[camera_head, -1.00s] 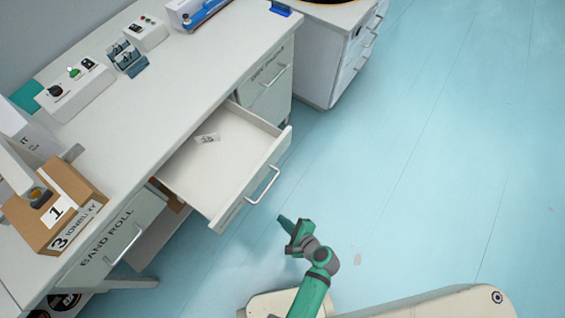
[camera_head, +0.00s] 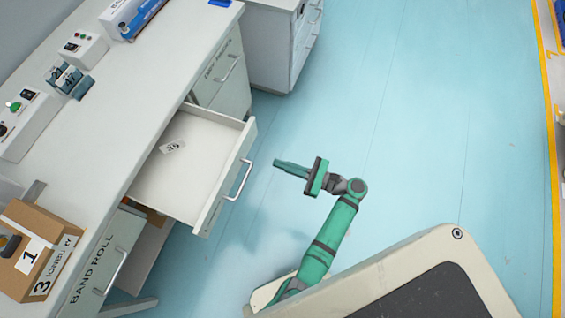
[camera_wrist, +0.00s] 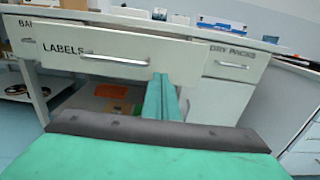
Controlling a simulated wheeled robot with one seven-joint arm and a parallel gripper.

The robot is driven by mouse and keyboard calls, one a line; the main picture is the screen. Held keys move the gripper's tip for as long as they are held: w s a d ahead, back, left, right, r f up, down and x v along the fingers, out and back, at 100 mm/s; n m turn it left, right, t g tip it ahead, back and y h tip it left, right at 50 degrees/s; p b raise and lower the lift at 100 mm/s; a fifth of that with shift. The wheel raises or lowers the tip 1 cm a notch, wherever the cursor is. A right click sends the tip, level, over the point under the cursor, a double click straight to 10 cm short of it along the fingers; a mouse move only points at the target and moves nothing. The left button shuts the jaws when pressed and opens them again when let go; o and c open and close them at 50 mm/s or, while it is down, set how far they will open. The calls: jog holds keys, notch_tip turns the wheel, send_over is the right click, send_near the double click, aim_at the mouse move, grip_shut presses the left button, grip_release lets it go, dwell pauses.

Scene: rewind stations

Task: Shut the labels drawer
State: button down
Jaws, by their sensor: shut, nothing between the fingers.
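The labels drawer (camera_head: 178,188) stands pulled out from the workbench, with a small white label lying inside it. Its front, marked LABELS, faces my gripper in the wrist view (camera_wrist: 155,52), and a metal bar handle (camera_head: 238,181) runs across it. My gripper (camera_head: 277,163) is shut and empty, pointing left at the drawer front. In the head view it is a short gap to the right of the handle. In the wrist view its green fingers (camera_wrist: 162,80) reach up to just below the handle; I cannot tell the exact distance there.
The workbench top (camera_head: 112,108) holds control boxes and a cardboard box (camera_head: 40,250). The dry packs drawer (camera_wrist: 232,64) is beside the open one, the band roll drawer (camera_head: 104,262) on its other side. A separate cabinet (camera_head: 284,42) stands behind. The blue floor is clear.

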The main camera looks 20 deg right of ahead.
aim_at(244, 151)
jog(key=x, duration=1.1)
